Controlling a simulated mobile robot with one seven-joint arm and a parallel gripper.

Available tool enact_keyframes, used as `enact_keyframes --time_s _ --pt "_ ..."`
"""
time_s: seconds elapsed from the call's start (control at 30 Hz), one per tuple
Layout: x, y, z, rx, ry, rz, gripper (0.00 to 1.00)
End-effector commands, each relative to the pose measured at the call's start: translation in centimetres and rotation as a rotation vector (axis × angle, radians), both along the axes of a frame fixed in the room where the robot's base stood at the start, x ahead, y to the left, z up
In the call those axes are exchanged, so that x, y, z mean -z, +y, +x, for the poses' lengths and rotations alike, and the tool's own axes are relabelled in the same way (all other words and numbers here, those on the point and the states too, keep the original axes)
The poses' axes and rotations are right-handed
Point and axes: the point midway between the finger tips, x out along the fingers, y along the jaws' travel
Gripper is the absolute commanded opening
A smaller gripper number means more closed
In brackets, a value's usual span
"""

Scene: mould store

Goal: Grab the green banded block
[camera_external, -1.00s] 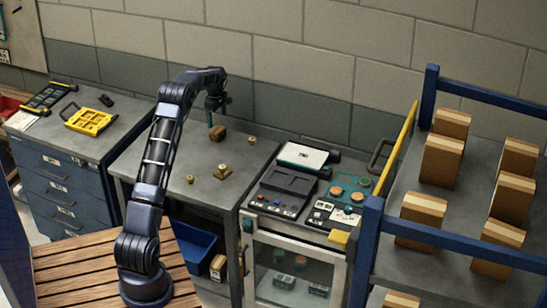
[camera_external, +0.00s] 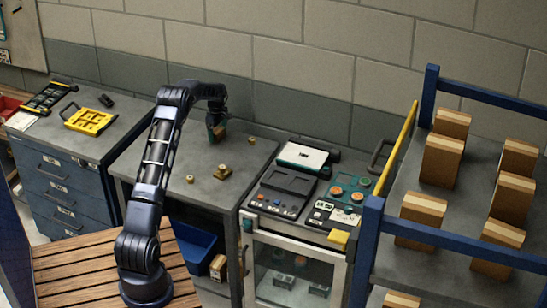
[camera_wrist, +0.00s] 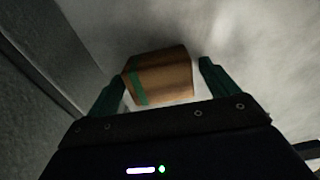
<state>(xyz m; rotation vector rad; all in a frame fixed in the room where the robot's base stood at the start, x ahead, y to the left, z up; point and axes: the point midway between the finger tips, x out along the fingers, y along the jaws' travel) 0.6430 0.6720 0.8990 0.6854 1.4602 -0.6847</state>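The green banded block is a brown block with a green stripe near its left end in the wrist view (camera_wrist: 160,77). In the external view it shows as a small brown patch (camera_external: 220,132) at the back of the grey bench (camera_external: 165,160), mostly hidden by my gripper. My gripper (camera_wrist: 162,76) has its two green fingers on either side of the block. The left finger is close to or touching the block; a small gap shows at the right finger. The gripper is open around the block.
Small brass pieces (camera_external: 223,172) stand on the bench in front of the block, and another brass piece (camera_external: 252,141) stands to its right. A control panel (camera_external: 288,185) lies further right. The wall (camera_external: 290,100) rises close behind the bench.

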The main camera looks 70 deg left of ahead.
Motion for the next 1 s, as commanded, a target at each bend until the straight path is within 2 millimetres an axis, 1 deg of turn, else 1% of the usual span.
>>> enact_keyframes --time_s 0.03,0.17,0.2,0.23,0.5,0.57,0.67,0.77,0.87,1.0 --pt "0.0 0.0 0.0 0.000 0.000 0.000 0.75" --pt "0.0 0.0 0.0 0.000 0.000 0.000 0.50" --pt "0.0 0.0 0.0 0.000 0.000 0.000 0.42" --pt "0.0 0.0 0.0 0.000 0.000 0.000 0.39" --pt "-0.2 0.0 0.0 0.000 0.000 0.000 0.39" --pt "-0.6 0.0 0.1 0.000 0.000 0.001 0.39" --pt "-1.6 0.0 0.1 0.001 0.000 0.001 0.39" --pt "-3.4 0.0 0.1 0.001 -0.001 0.003 0.39" --pt "-5.8 0.0 0.1 0.000 -0.002 0.004 0.39" --pt "-9.5 0.0 0.1 0.001 -0.001 0.003 0.39"
